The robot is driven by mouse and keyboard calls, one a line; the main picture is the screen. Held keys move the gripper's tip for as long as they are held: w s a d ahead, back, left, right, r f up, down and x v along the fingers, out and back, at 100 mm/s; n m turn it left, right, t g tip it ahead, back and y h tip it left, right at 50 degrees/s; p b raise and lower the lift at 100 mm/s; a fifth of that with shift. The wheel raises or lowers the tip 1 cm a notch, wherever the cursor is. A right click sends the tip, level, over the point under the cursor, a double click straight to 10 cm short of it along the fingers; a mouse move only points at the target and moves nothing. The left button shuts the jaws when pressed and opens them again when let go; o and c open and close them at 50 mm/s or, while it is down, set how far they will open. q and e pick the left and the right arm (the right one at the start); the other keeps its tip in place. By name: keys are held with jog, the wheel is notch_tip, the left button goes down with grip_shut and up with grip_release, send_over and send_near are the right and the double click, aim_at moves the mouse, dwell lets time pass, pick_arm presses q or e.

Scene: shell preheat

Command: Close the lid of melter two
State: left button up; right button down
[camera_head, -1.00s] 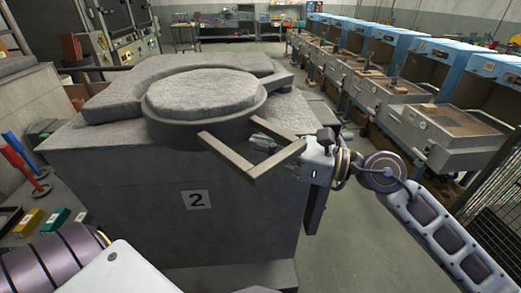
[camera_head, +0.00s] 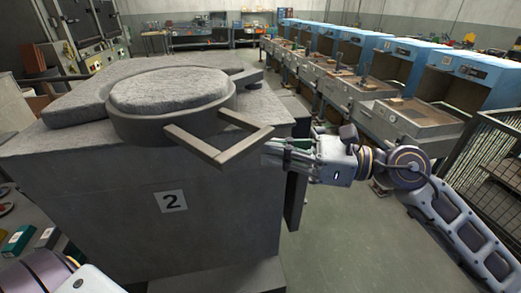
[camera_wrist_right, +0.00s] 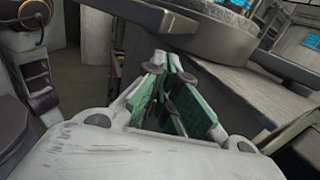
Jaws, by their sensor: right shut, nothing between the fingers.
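Melter two (camera_head: 110,205) is a large grey box with a "2" plate on its front. Its round lid (camera_head: 168,90), a dark ring with a rough grey top, lies flat on top and overhangs the front edge. Whether it covers the opening fully cannot be told. A squared frame handle (camera_head: 241,148) juts from the lid toward the right front. My right gripper (camera_head: 270,152) is shut and empty just right of the handle's outer corner. In the wrist view its green-padded fingers (camera_wrist_right: 175,95) point toward the lid's rim (camera_wrist_right: 235,40). My left gripper is out of frame.
A row of blue-hooded stations (camera_head: 420,75) runs along the right, with a dark mesh fence (camera_head: 495,155) at the right edge. Small coloured boxes (camera_head: 18,240) lie at the lower left. The floor right of the melter is clear.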

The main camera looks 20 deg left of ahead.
jog(key=shift+s+b+v, duration=0.15)
jog(key=shift+s+v, duration=0.1)
jog(key=shift+v, duration=0.75)
jog(key=shift+s+b+v, duration=0.15)
jog(key=shift+s+v, duration=0.05)
jog(key=shift+v, duration=0.85)
jog(key=shift+d, duration=0.1)
